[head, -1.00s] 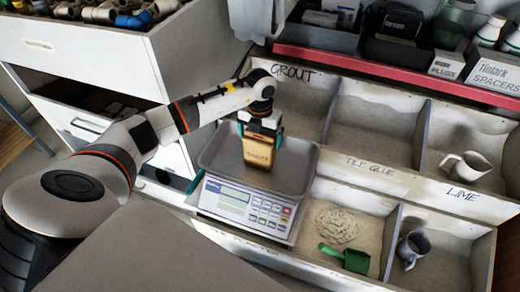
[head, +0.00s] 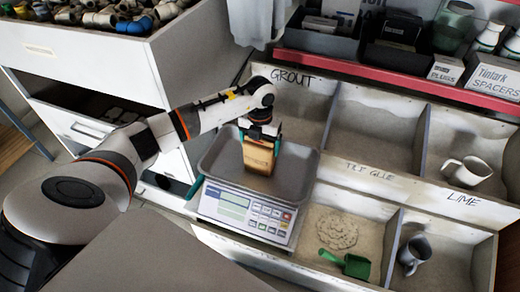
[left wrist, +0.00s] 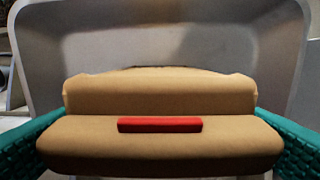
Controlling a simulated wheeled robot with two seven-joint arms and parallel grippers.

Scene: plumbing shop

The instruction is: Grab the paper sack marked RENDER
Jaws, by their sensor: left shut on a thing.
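A small brown paper sack (head: 258,156) stands upright over the metal pan of the scale (head: 217,158) in the head view. Dark marking shows on its front, but I cannot read it clearly now. My left gripper (head: 260,133) is above the sack with its teal fingers shut on the sack's upper part. In the left wrist view the sack's folded top (left wrist: 160,145) with a red strip lies between the two teal fingers. I cannot tell whether the sack's bottom touches the pan. My right gripper is not in view.
Open bins marked GROUT (head: 290,78), TILE GLUE and LIME (head: 465,199) lie to the right. A green scoop (head: 346,263) and a grey jug (head: 413,252) sit in the front bins. A white jug (head: 467,172) is in the lime bin. A drawer cabinet (head: 90,60) stands at left.

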